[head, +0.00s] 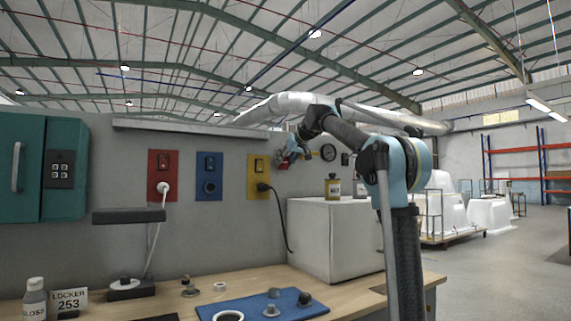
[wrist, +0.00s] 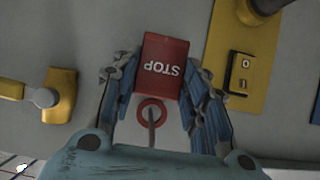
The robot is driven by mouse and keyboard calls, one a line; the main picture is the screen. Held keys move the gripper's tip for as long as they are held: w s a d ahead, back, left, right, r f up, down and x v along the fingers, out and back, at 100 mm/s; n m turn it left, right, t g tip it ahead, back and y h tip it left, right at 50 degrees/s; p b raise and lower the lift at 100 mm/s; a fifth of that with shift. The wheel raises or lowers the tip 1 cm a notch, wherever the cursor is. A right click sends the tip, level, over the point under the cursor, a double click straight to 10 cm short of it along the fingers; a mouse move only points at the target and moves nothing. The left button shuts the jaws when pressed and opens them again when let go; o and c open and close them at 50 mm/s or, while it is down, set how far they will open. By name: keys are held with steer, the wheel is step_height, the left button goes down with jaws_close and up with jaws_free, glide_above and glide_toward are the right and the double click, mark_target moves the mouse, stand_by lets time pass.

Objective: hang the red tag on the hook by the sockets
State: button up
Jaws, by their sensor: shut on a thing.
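The red tag (wrist: 165,65), marked STOP, is between the fingers of my gripper (wrist: 163,88) in the wrist view, its lettering upside down. My gripper is shut on its sides. A red ring (wrist: 141,105) at the tag's lower end frames a pale centre. A thin grey peg, seemingly the hook (wrist: 152,136), crosses the ring's lower part; I cannot tell whether it passes through. In the head view my gripper (head: 286,156) is close to the wall, right of the yellow socket panel (head: 252,177); the tag is small and partly hidden there. The yellow panel also shows in the wrist view (wrist: 222,62).
Red (head: 155,184) and blue (head: 203,194) socket panels are further left. A black plug cable (head: 287,232) hangs from the yellow one. A white box (head: 325,240) carrying a bottle (head: 333,188) stands below my arm. A yellow fitting (wrist: 60,95) sits left in the wrist view.

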steer(key=o, duration=1.1)
steer(key=shift+o, duration=0.2)
steer(key=v, duration=1.2)
steer(key=shift+w+f, duration=0.1)
